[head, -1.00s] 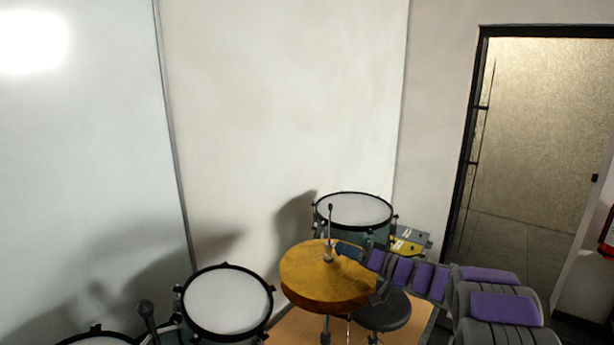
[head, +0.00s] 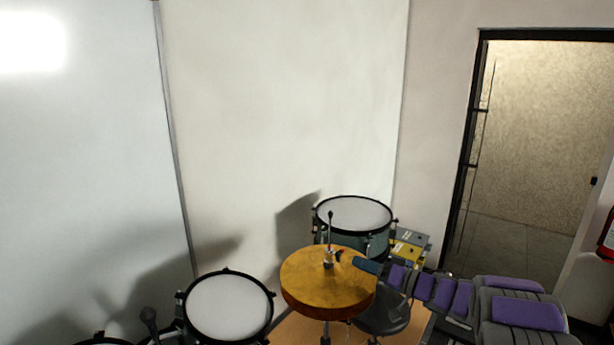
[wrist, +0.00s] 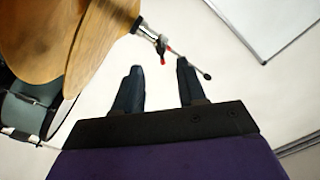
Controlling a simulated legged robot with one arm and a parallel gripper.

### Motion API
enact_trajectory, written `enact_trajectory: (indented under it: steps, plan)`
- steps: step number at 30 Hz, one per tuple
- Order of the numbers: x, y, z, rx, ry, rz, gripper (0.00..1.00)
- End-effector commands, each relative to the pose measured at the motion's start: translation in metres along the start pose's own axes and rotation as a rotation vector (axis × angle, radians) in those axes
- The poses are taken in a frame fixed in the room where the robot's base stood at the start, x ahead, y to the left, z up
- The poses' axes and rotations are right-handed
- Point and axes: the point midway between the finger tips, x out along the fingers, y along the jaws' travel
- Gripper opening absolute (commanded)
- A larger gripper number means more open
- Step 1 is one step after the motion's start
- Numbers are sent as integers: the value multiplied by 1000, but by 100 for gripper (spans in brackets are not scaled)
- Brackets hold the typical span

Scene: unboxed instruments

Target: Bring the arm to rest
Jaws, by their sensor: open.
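My purple arm (head: 440,291) reaches in from the lower right in the head view. My gripper (head: 367,265) is at its far end, by the right rim of a brass cymbal pair (head: 325,290). Whether it touches the rim cannot be told. In the wrist view my gripper (wrist: 160,72) has two dark fingers spread apart, with no object clearly held between them. The cymbals (wrist: 95,45) are at upper left there, and their metal rod (wrist: 152,33) with red parts shows beyond the fingertips.
A snare-like drum (head: 353,214) stands behind the cymbals and another drum (head: 228,305) to their left. A black stool (head: 384,317) is below my arm. Grey and yellow boxes (head: 409,243) are behind it. A glass door (head: 535,150) is at right.

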Motion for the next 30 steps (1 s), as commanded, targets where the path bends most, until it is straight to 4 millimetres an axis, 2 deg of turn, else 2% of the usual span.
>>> enact_trajectory:
  steps: [3,13,17,20,23,26,30]
  plan:
    - [-6,0,0,0,1,0,40]
    - [-7,0,0,-4,2,3,40]
    - [-5,9,-6,-52,30,72,40]
    - [-5,21,-19,-138,77,201,40]
    - [-15,36,-31,-230,126,385,40]
    - [-33,47,-38,-305,157,578,40]
    - [-70,58,-30,-354,158,842,40]
